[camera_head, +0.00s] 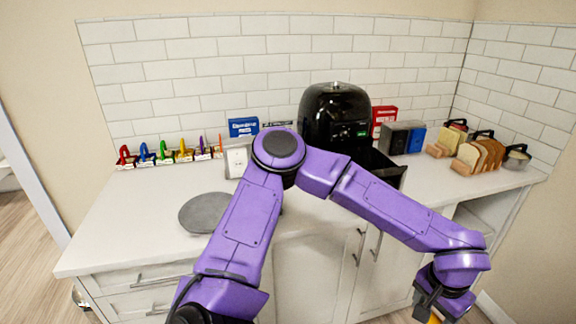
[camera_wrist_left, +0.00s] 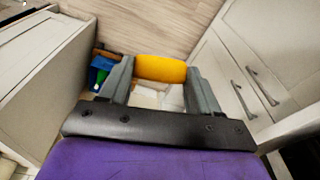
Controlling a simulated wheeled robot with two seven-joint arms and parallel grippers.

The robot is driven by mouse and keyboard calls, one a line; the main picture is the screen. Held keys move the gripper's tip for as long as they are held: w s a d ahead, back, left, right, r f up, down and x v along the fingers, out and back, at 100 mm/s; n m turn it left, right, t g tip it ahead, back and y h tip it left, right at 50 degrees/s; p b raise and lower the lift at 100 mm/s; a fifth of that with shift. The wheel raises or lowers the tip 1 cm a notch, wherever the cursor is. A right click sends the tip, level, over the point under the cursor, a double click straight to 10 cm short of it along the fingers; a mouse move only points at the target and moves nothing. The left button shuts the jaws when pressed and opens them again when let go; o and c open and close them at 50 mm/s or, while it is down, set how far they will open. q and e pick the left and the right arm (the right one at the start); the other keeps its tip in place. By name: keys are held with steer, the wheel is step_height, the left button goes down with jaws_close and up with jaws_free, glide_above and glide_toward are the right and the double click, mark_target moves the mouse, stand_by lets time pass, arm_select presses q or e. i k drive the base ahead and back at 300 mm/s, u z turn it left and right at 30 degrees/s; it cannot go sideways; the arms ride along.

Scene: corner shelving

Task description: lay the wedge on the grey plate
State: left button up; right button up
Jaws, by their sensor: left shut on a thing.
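The grey plate (camera_head: 205,212) is a flat round disc lying on the left part of the white counter, partly overlapped by my left arm. My left arm reaches over the counter and bends to the right. My left gripper (camera_head: 430,302) points down in front of the cabinets at the lower right. In the left wrist view, its two fingers (camera_wrist_left: 160,84) are shut on the yellow wedge (camera_wrist_left: 160,68), seen as a rounded yellow-orange block. Only a bit of yellow shows in the head view (camera_head: 434,318). The wedge is well to the right of the plate and below counter height. My right gripper is not in view.
A black air fryer (camera_head: 335,115) with its drawer out stands at the back. Colourful small items (camera_head: 165,155) line the back left. A toaster (camera_head: 398,137) and a bread rack (camera_head: 480,157) stand right. The counter's front left (camera_head: 130,230) is clear. Cabinet doors (camera_wrist_left: 240,75) flank the gripper.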

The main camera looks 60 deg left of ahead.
mark_target(211, 214)
steer(key=z, duration=0.05)
steer(key=k, duration=0.9)
steer(key=u, duration=2.05)
